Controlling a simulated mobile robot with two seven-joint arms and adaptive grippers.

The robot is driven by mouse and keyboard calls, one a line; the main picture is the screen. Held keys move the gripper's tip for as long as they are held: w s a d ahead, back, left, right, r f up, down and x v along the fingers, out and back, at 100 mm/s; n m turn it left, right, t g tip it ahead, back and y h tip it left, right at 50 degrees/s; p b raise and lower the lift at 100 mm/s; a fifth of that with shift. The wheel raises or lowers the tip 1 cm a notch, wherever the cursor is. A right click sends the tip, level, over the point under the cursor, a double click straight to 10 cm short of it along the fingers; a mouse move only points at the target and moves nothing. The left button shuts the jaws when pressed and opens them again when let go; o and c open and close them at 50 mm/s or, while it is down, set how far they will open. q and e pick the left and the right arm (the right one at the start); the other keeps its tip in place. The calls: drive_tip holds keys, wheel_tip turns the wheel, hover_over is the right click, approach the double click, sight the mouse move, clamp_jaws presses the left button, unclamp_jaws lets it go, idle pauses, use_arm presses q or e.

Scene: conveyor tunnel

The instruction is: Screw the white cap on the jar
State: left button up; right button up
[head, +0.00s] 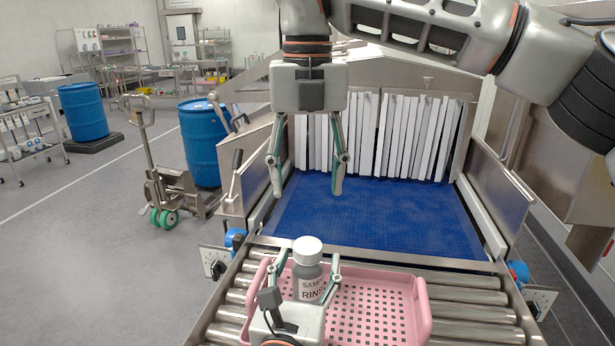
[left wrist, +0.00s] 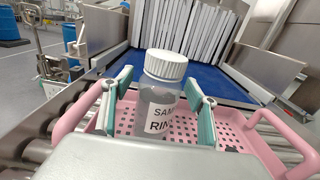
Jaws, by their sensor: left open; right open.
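The jar (head: 308,282), grey and clear with a label reading "SAM..." and "RIN...", stands upright in the pink basket (head: 424,305). It also shows in the left wrist view (left wrist: 157,112). The white cap (head: 307,246) sits level on the jar's mouth; I cannot tell whether it is tight. It is also plain in the left wrist view (left wrist: 166,64). My left gripper (head: 307,268) is open, with one finger on each side of the jar. My right gripper (head: 306,188) is open and empty, pointing down above and beyond the cap.
The basket rests on metal rollers (head: 470,312). Behind it a blue belt (head: 380,215) runs to a tunnel hung with white strip curtains (head: 400,135). Metal side walls flank the belt. A pallet jack (head: 170,185) and a blue drum (head: 203,145) stand at the left.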

use_arm(q)
drive_tip(key=shift+s, duration=0.1)
drive_tip(key=s, duration=0.4)
drive_tip(key=s+a, duration=0.1)
drive_tip(key=s, duration=0.2)
drive_tip(key=s+a, duration=0.1)
drive_tip(key=s, duration=0.3)
drive_tip(key=shift+s+a, duration=0.2)
drive_tip(key=shift+s, duration=0.1)
